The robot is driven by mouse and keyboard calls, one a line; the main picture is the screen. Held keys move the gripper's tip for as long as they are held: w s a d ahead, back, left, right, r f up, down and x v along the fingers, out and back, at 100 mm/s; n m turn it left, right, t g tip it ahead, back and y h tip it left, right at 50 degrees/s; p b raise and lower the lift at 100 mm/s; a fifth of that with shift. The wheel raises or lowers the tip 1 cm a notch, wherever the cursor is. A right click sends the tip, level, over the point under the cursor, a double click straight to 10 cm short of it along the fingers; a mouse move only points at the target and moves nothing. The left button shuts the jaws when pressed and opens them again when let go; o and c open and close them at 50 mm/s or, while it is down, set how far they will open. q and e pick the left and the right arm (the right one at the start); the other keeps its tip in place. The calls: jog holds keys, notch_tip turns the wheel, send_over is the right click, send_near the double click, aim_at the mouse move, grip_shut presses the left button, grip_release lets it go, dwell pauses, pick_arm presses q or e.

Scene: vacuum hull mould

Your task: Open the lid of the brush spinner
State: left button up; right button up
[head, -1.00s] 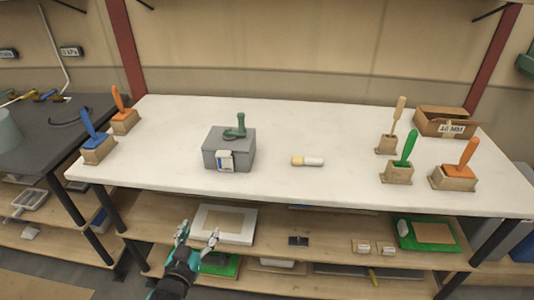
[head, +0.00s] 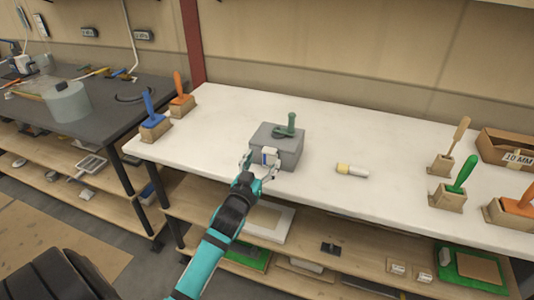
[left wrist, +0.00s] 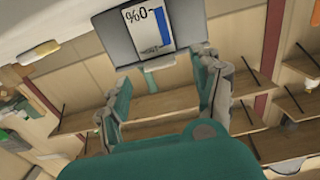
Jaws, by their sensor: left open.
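The brush spinner (head: 289,152) is a grey box on the white table, with a green handle (head: 290,122) standing on its top. Its lid looks shut. A white and blue label is on its front, and this label (left wrist: 148,28) shows large in the left wrist view on the grey box (left wrist: 188,20). My left gripper (head: 257,164) is open and empty just in front of the box, at the table's front edge. Its fingers partly cover the box's front in the head view. Whether a finger touches the box I cannot tell. My right gripper is not in view.
A yellow and white cylinder (head: 352,170) lies right of the box. Brushes in wooden blocks stand at left (head: 155,127) and right (head: 447,195), with a cardboard box (head: 506,148) at far right. The white table (head: 225,120) is clear behind the spinner. Shelves run below.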

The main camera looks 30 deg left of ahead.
aim_at(267, 154)
pick_arm(q)
jog(key=shift+x, duration=2.05)
jog(key=shift+c, duration=0.5)
jog(key=shift+d, duration=0.1)
grip_shut()
